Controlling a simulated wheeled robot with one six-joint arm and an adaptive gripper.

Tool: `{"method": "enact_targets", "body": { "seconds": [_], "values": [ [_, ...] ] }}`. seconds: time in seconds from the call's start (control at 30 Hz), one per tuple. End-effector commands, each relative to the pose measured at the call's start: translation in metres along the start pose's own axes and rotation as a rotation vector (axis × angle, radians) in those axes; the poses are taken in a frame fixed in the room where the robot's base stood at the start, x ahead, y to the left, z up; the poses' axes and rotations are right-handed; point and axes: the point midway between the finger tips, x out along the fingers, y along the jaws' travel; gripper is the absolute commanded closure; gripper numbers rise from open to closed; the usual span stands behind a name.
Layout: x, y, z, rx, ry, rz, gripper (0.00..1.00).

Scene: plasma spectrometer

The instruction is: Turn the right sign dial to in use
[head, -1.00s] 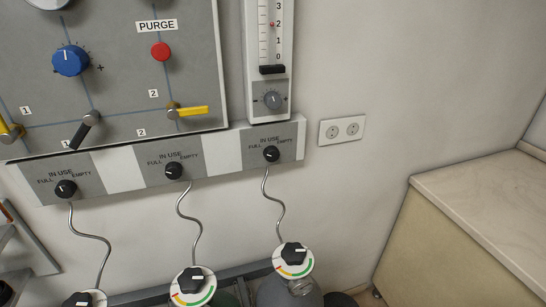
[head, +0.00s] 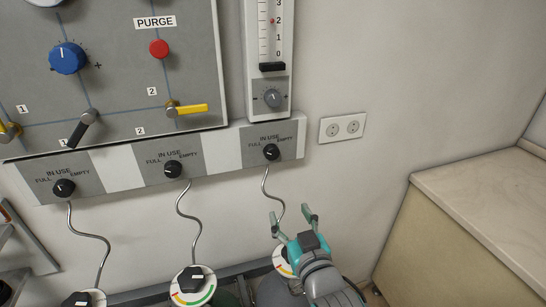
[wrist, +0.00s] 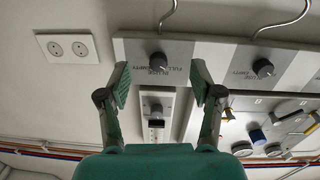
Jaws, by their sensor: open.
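The right sign dial (head: 271,152) is a small black knob on a grey plate marked FULL, IN USE and EMPTY, at the right end of the wall strip. Its pointer is too small to read surely. My gripper (head: 291,211) is open and empty, below and slightly right of this dial in the head view, with fingers pointing up. In the wrist view, which shows the panel upside down, the dial (wrist: 159,58) appears between the two open fingertips (wrist: 161,78), apart from both.
The middle dial (head: 173,169) and left dial (head: 64,188) sit along the same strip. A flowmeter with a grey knob (head: 272,98) is above the right dial. A wall socket (head: 342,127) is to the right. Thin hoses and gas cylinder tops lie below, and a counter (head: 480,185) stands right.

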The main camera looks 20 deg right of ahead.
Motion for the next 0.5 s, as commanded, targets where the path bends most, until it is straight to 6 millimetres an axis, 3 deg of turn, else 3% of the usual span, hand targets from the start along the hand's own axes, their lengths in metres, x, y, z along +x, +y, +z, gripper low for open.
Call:
{"method": "enact_targets", "body": {
  "seconds": [0.03, 0.2, 0.5],
  "values": [
    [0.009, 0.001, -0.018, 0.002, 0.016, 0.004, 0.35],
    [0.025, 0.003, -0.055, 0.005, 0.031, 0.013, 0.35],
    [0.038, 0.004, -0.074, 0.007, 0.036, 0.018, 0.35]
  ]
}}
